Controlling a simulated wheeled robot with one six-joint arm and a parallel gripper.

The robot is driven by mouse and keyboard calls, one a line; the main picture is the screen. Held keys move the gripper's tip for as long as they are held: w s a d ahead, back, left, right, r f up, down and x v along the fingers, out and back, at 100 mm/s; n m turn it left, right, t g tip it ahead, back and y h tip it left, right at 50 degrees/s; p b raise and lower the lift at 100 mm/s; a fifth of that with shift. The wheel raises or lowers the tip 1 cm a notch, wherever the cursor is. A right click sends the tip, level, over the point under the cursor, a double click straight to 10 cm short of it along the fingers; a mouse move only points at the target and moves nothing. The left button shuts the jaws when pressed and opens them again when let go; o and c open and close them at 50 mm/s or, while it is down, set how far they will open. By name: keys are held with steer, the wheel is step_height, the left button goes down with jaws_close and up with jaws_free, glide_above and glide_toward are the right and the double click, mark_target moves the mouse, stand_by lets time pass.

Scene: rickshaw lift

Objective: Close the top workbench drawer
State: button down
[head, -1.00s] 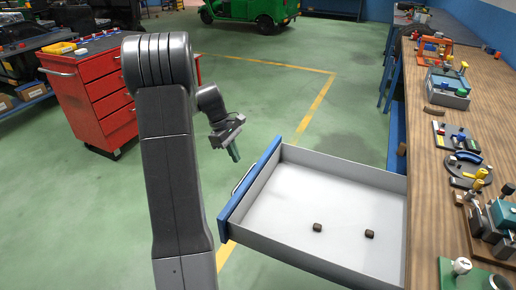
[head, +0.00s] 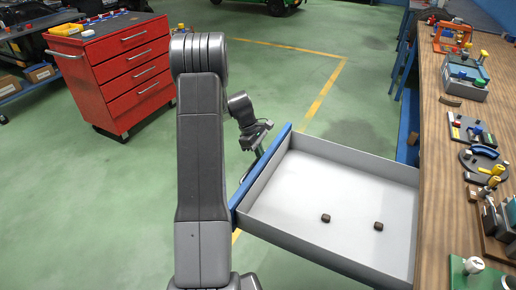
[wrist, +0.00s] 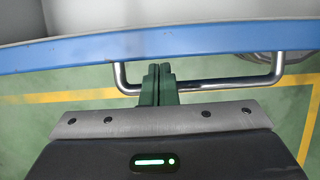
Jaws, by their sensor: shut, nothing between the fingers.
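The top workbench drawer (head: 325,170) stands pulled far out from the workbench on the right, a grey box with a blue front panel (head: 262,172). Two small dark blocks (head: 326,218) (head: 378,226) lie on its floor. My gripper (head: 257,152) is at the outer side of the blue front. In the wrist view, the blue front (wrist: 200,40) crosses the top, with a metal bar handle (wrist: 215,88) below it. My green fingers (wrist: 160,82) are together and empty, overlapping the handle bar near its left end; contact is hard to tell.
The wooden workbench top (head: 435,190) holds several fixtures and tools along the right. A red tool cabinet (head: 120,75) stands at the back left. The green floor between them is open.

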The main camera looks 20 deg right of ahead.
steer(key=shift+f, duration=0.1)
stand_by(0.3)
steer(key=p, duration=0.4)
glide_above(390, 216)
steer(key=shift+d, duration=0.15)
